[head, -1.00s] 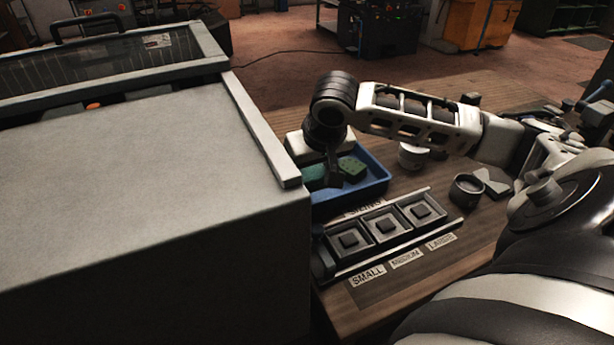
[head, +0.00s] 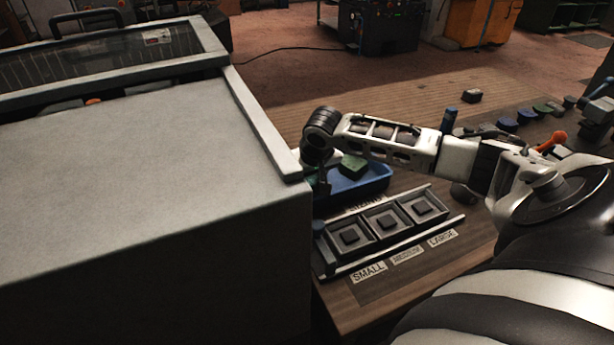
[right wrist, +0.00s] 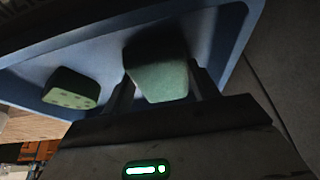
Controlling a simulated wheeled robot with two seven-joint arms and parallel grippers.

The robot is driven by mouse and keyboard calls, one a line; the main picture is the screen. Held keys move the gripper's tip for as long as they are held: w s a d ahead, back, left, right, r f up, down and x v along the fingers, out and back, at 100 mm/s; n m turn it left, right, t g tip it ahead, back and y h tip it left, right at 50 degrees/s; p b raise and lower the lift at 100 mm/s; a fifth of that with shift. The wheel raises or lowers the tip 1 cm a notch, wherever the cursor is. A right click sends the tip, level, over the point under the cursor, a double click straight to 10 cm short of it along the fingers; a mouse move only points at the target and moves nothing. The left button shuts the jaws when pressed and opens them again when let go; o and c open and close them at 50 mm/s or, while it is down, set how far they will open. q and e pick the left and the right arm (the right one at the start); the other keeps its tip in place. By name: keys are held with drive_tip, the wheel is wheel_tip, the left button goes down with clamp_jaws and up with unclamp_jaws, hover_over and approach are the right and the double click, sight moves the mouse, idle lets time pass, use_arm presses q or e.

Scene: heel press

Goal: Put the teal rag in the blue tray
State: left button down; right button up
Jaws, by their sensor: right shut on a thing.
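The teal rag (right wrist: 160,78) is a folded, soft-edged block between the two fingers of my right gripper (right wrist: 161,88) in the right wrist view. The gripper is shut on it, over the inside of the blue tray (right wrist: 225,45). I cannot tell whether the rag touches the tray floor. In the head view the blue tray (head: 368,187) stands on the wooden bench, and my right gripper (head: 320,182) is at its left end, partly hidden by the grey housing. The rag is mostly hidden there. My left gripper is not in view.
A green sponge (head: 352,166) lies in the tray, right of the gripper; the right wrist view shows its speckled side (right wrist: 72,88). The large grey housing (head: 150,170) closes off the left. A rack of three square slots (head: 388,228) stands in front of the tray.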

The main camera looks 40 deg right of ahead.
drive_tip(key=o, duration=1)
drive_tip(key=shift+f, duration=0.1)
drive_tip(key=shift+c, duration=0.2)
drive_tip(key=v, duration=1.2)
drive_tip(key=shift+p, duration=0.4)
